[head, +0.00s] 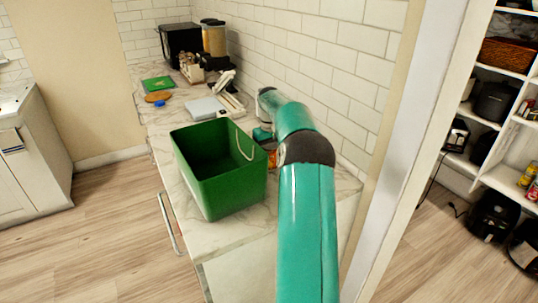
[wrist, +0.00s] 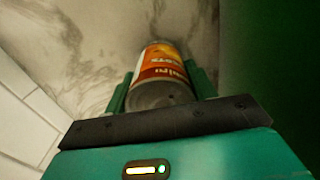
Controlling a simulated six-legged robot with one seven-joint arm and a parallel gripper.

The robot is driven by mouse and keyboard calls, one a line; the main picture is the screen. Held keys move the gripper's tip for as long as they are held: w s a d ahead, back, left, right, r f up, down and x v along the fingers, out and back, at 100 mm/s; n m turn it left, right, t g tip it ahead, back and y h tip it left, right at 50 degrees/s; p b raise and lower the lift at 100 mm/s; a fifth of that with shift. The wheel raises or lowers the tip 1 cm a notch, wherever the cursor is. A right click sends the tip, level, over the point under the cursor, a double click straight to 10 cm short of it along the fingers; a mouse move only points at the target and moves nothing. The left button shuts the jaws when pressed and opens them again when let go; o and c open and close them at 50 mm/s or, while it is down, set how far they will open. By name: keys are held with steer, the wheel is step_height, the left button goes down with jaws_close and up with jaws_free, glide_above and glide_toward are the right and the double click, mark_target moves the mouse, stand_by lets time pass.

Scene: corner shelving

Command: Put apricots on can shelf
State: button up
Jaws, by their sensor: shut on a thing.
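The apricots can (wrist: 160,72) has an orange and red label with partly readable lettering. In the wrist view it lies between the two green fingers of my gripper (wrist: 163,80), which is shut on it. Marbled countertop shows behind the can. In the head view a small orange patch of the can (head: 272,159) shows just right of the green bin; my arm hides most of my gripper. Shelving (head: 500,182) stands at the far right, with cans (head: 527,175) at the picture's edge.
The green bin (head: 222,186) stands close beside my gripper on the marble counter (head: 235,232). A tiled wall (head: 315,65) rises on the other side. A white door frame (head: 408,150) stands between the counter and shelving. Black appliances (head: 492,215) stand low at right.

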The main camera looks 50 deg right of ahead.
steer(key=shift+f, duration=0.3)
steer(key=shift+s+f, duration=0.1)
steer(key=shift+f, duration=0.05)
steer(key=o, duration=1.2)
